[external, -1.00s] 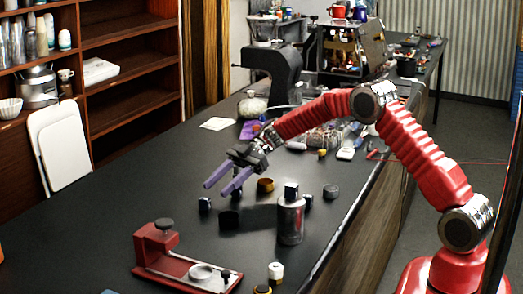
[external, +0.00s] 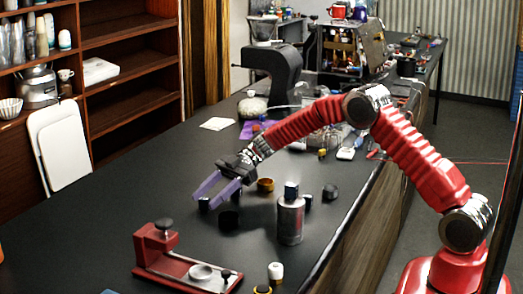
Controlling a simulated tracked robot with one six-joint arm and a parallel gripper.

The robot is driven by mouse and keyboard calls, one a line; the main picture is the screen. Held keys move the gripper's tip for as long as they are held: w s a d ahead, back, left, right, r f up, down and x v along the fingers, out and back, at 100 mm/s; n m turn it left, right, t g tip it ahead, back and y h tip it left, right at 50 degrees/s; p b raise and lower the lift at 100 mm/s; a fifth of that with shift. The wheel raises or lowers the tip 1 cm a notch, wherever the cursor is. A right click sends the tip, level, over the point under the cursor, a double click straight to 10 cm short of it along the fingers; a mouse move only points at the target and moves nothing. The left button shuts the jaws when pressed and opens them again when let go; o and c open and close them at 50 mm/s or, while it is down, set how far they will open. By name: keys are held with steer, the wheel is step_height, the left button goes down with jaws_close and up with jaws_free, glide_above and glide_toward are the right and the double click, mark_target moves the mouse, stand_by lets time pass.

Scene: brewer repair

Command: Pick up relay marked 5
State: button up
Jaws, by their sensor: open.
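Small dark blocks that look like relays stand on the black worktop. One block (external: 204,204) is just under my fingertips, and another (external: 237,197) is partly hidden behind my gripper. No number can be read, so I cannot tell which is marked 5. My gripper (external: 209,201), with two purple fingers, is open and empty, pointing down and left. I cannot tell whether it touches the block.
A metal canister (external: 290,220) stands right of my gripper. Near it are a black round cup (external: 229,219), a brass ring (external: 265,185) and a dark round piece (external: 330,192). A red stand (external: 160,258) is at the front.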

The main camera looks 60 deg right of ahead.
steer(key=shift+c, duration=0.2)
steer(key=c, duration=1.1)
step_height(320, 180, up, 10)
stand_by(0.4)
stand_by(0.4)
